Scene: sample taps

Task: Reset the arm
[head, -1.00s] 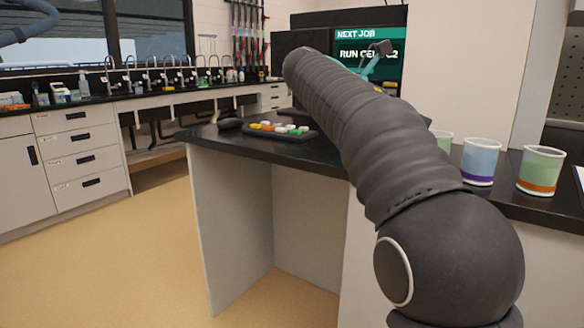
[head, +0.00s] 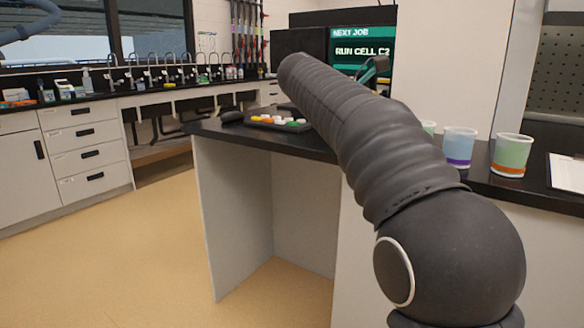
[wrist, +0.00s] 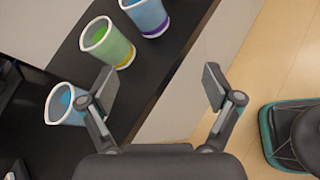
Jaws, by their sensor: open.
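My gripper (wrist: 161,88) is open in the wrist view, with its two fingers wide apart and nothing between them. It hangs over the black counter edge and the floor. In the head view my dark ribbed arm reaches up and away, and only a small part of the gripper end shows past it, near the screen.
The black counter (head: 310,143) holds a blue cup with a purple band (head: 460,145), a green cup with an orange band (head: 511,155), and a tray of coloured pieces (head: 275,122). Open floor (head: 120,260) is left.

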